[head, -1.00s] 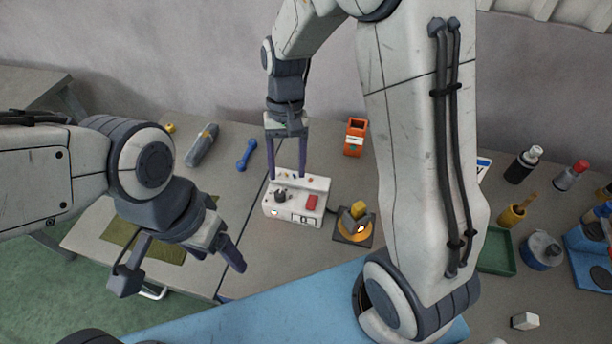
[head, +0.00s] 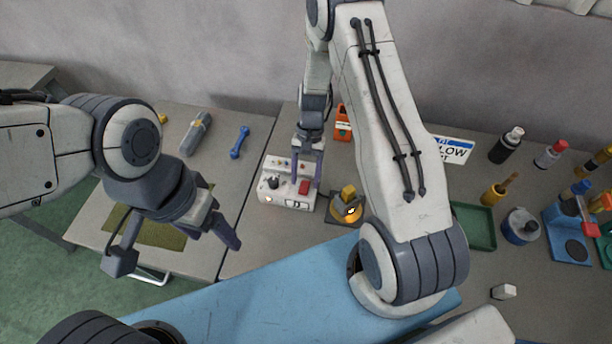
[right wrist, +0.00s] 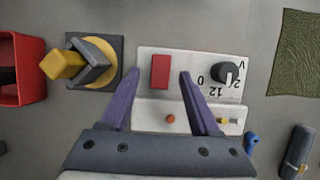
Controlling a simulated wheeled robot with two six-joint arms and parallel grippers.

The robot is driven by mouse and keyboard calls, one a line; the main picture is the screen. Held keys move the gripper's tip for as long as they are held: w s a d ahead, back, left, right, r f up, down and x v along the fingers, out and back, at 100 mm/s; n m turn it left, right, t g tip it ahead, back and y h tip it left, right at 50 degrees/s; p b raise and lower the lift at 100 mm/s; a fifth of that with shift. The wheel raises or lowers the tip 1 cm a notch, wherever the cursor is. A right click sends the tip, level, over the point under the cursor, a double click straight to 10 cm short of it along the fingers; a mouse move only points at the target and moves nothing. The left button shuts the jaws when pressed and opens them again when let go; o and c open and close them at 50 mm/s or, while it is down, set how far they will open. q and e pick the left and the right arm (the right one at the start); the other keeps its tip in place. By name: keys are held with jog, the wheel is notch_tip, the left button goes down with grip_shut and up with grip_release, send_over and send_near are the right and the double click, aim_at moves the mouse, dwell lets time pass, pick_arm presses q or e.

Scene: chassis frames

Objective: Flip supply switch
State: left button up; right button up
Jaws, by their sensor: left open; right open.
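The power supply (head: 287,200) is a white box on the grey bench in the head view. Its red switch (head: 304,187) is at the right of its front panel, the black knob (head: 273,182) at the left. A small light glows at its lower left. My right gripper (head: 307,174) is open and points down over the supply's right part. In the right wrist view the red switch (right wrist: 160,72) appears between the two spread fingers, with the knob (right wrist: 228,73) outside them. I cannot tell whether the fingers touch the panel. My left gripper (head: 226,227) is open and empty, left of the supply.
An orange bin (head: 342,125) is behind. A blue wrench-like tool (head: 239,142) and a grey cylinder (head: 196,134) lie at back left. Bottles and a green tray (head: 475,226) are at right.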

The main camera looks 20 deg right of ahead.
jog(key=shift+s+a+f, duration=0.15)
jog(key=shift+s+f, duration=0.05)
jog(key=shift+f, duration=0.3)
grip_shut()
jog(key=shift+s+a+t+h, duration=0.15)
jog(key=shift+s+t+h, duration=0.1)
jog(key=shift+t+h, duration=0.45)
jog(key=shift+s+a+r+t+h, duration=0.15)
jog(key=shift+t+h, duration=0.25)
jog(key=shift+t, duration=0.5)
grip_release()
